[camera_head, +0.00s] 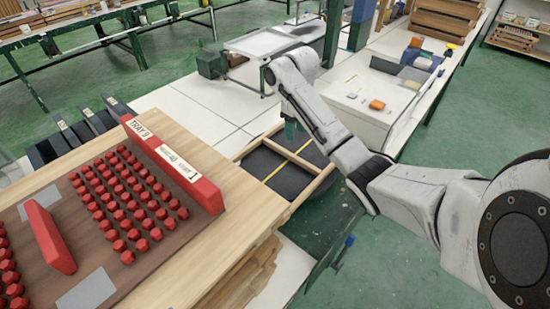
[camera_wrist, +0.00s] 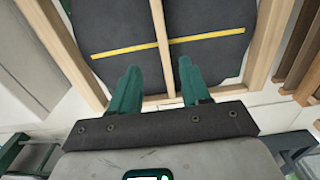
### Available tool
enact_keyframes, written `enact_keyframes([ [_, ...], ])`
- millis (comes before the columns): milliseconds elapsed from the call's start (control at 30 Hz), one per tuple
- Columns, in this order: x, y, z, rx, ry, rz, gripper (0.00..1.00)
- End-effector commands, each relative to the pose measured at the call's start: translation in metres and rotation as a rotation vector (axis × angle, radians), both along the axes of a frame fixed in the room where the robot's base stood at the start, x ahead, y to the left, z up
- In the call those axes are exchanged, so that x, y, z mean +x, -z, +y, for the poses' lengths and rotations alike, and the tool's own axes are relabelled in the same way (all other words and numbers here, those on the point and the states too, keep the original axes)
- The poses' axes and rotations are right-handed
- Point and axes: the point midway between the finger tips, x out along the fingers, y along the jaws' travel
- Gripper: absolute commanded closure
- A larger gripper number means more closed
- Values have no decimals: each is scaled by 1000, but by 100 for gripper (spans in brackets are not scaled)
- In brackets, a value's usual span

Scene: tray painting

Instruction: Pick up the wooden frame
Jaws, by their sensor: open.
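The wooden frame (camera_head: 314,185) lies flat on a white surface beyond the tray table's right edge. In the wrist view, the frame (camera_wrist: 264,45) fills the upper part, with light wooden bars at left, middle and right and a crosspiece near the fingertips. My gripper (camera_head: 290,132) is above the frame's far part. In the wrist view, my gripper (camera_wrist: 157,72) is open, its two green fingers on either side of the middle bar in the picture. I cannot tell whether they touch it.
A wooden table at left holds a brown tray (camera_head: 75,200) with several red pegs and a red label block (camera_head: 175,165). A white table (camera_head: 375,95) with small boxes stands beyond. Green floor (camera_head: 400,260) is open at lower right.

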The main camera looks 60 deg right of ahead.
Motion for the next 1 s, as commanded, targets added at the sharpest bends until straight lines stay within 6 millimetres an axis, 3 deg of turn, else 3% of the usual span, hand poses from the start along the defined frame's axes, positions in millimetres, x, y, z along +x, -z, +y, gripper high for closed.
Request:
enact_keyframes([
  [333, -1, 44, 0, 2, 2, 3, 53],
  [567, -1, 60, 0, 1, 1, 2, 53],
  [800, 0, 93, 2, 2, 2, 3, 53],
  [1000, 0, 107, 1, -1, 1, 1, 53],
])
